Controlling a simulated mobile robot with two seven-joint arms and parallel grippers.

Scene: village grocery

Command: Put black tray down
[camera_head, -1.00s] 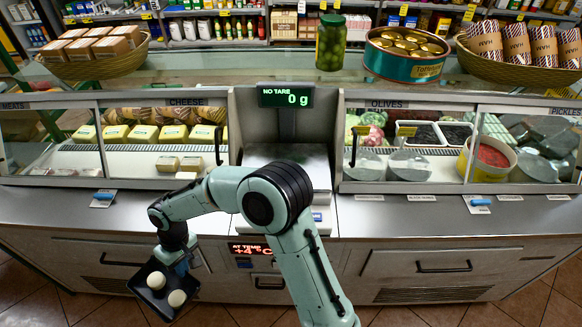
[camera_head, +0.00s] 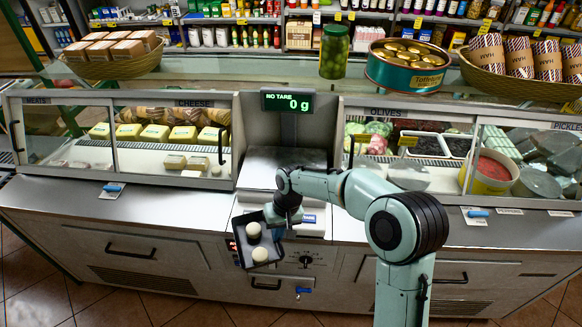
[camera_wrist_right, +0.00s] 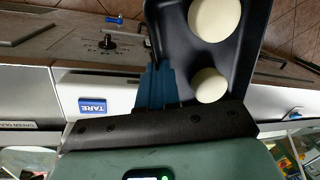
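The black tray (camera_head: 272,243) is held in front of the counter, below and slightly left of the weighing scale (camera_head: 287,162). Two round white balls (camera_head: 260,254) lie in it. My right gripper (camera_head: 283,214) is shut on the tray's edge, and the tray looks somewhat tilted. In the right wrist view, the tray (camera_wrist_right: 245,55) extends from the blue fingers (camera_wrist_right: 158,84), with both balls inside. The fingertips' contact is partly hidden. The scale's green display reads 0 g, and its metal plate looks empty. My left gripper is not in view.
Glass-fronted cases of cheese (camera_head: 155,134) and olives (camera_head: 412,145) flank the scale. A steel ledge (camera_head: 170,205) runs along the front, mostly free apart from small labels and blue-handled items. A jar (camera_head: 333,52), a large tin (camera_head: 405,68) and baskets stand on the glass top.

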